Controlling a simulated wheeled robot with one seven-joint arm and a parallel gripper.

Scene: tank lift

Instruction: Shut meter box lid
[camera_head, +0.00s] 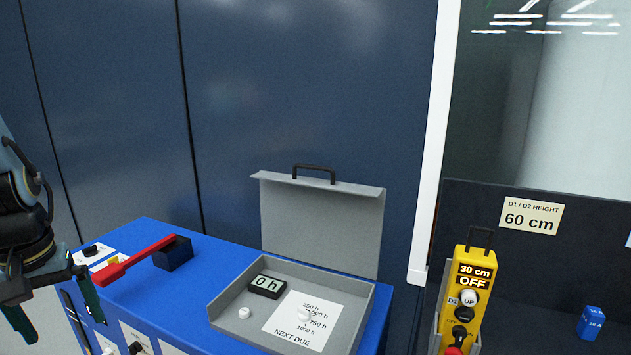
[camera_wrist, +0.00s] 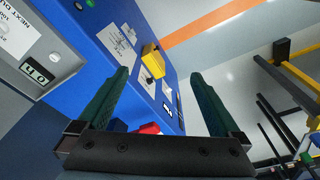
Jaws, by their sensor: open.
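The grey meter box (camera_head: 226,315) sits on the blue cabinet top, and its lid (camera_head: 322,226) stands open, upright at the back edge. A black handle (camera_head: 314,168) is on the lid's upper rim. Inside the box are a black display (camera_head: 267,286) reading 0 h, a white button and a "NEXT DUE" dial card (camera_head: 300,320). Part of the meter box (camera_wrist: 55,57) shows there at upper left.
A red lever (camera_head: 137,259) with a black block (camera_head: 173,254) stands on the blue cabinet (camera_head: 148,296), left of the box. A yellow control pendant (camera_head: 470,290) reading 30 cm, OFF is at right. A blue block (camera_head: 591,323) lies further right. Dark wall panels stand behind.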

